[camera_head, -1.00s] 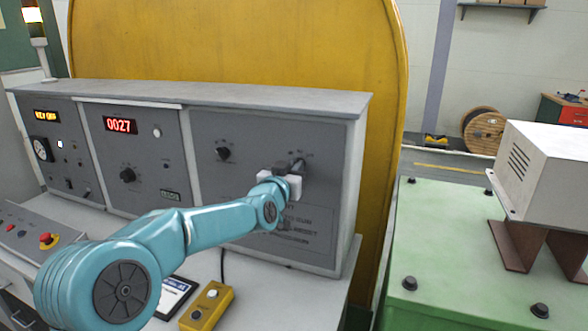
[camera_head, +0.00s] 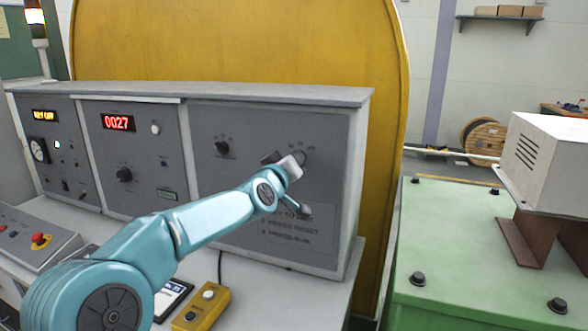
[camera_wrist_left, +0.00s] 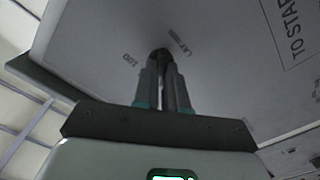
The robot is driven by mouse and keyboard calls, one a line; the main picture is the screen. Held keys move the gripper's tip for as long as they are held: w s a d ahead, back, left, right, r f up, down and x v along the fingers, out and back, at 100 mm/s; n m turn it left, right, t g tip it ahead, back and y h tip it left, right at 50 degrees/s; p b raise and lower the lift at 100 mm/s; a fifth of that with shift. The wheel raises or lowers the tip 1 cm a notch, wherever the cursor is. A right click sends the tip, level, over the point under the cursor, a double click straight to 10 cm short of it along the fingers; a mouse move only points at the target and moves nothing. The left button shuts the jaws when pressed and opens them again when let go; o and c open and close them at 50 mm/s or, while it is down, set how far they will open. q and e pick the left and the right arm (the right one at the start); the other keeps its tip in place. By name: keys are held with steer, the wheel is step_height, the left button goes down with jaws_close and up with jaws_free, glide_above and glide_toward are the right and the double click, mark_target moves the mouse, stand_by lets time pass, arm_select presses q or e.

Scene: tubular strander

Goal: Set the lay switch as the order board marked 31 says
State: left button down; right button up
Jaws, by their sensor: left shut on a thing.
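My left gripper (camera_head: 291,166) is at the right section of the grey control panel (camera_head: 335,190). In the left wrist view its two fingers (camera_wrist_left: 161,72) are closed together on a small dark knob, the lay switch (camera_wrist_left: 160,53). I can make out no order board marked 31. My right gripper is not in view.
An instruction plate (camera_head: 290,229) is low on the panel. A yellow button box (camera_head: 202,307) lies on the desk. A green machine bed (camera_head: 480,265) stands right.

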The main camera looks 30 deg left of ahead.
arm_select(q)
steer(key=shift+n+b, duration=0.35)
steer(key=shift+n, duration=0.55)
steer(key=c, duration=1.2)
jaws_free()
steer(key=b+v, duration=0.1)
steer(key=v, duration=1.5)
steer(key=shift+s, duration=0.2)
